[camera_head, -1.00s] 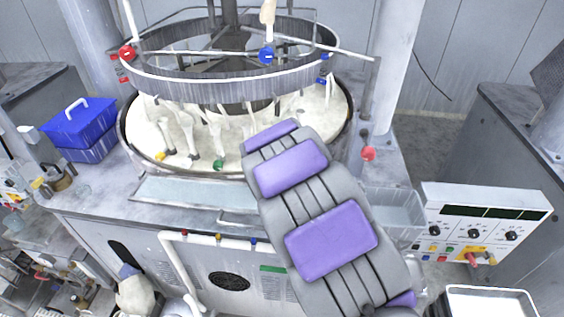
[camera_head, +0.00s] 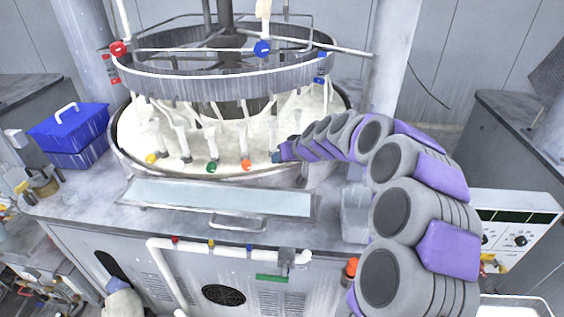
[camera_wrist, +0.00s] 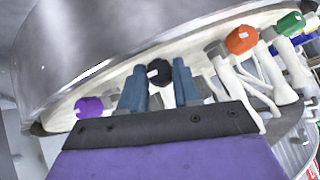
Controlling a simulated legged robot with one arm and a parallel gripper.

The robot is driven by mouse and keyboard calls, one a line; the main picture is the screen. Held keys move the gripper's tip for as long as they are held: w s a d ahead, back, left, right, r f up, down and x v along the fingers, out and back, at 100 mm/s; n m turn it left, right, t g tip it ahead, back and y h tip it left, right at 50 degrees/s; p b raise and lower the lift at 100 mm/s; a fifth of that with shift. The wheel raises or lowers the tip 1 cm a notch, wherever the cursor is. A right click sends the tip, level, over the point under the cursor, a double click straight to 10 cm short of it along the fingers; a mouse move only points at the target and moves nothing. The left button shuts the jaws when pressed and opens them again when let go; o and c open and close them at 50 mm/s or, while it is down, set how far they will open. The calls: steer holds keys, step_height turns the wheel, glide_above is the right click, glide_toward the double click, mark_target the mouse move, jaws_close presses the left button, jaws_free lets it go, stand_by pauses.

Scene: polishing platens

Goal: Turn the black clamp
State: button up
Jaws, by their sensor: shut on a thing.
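The black clamp (camera_wrist: 160,73) shows in the wrist view as a dark knob at the rim of the cream-coloured round platen. My gripper (camera_wrist: 160,80) has one blue finger on each side of it and is shut on it. In the head view, my gripper (camera_head: 279,156) is at the front right of the platen, right of the orange clamp (camera_head: 246,165). The black clamp is hidden there behind my gripper and arm.
A purple clamp (camera_wrist: 88,107) is left of my gripper in the wrist view; an orange and a green clamp (camera_wrist: 290,24) are to the right. The metal ring (camera_head: 230,85) stands above the platen. A flat tray (camera_head: 220,197) lies in front. A blue box (camera_head: 70,128) is at the left.

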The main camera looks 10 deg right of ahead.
steer(key=shift+f+y, duration=0.15)
steer(key=shift+y, duration=0.25)
steer(key=o, duration=0.8)
steer(key=shift+d, duration=0.1)
steer(key=p+v, duration=0.2)
steer(key=v, duration=1.5)
steer(key=shift+d+p, duration=0.1)
steer(key=shift+p, duration=0.2)
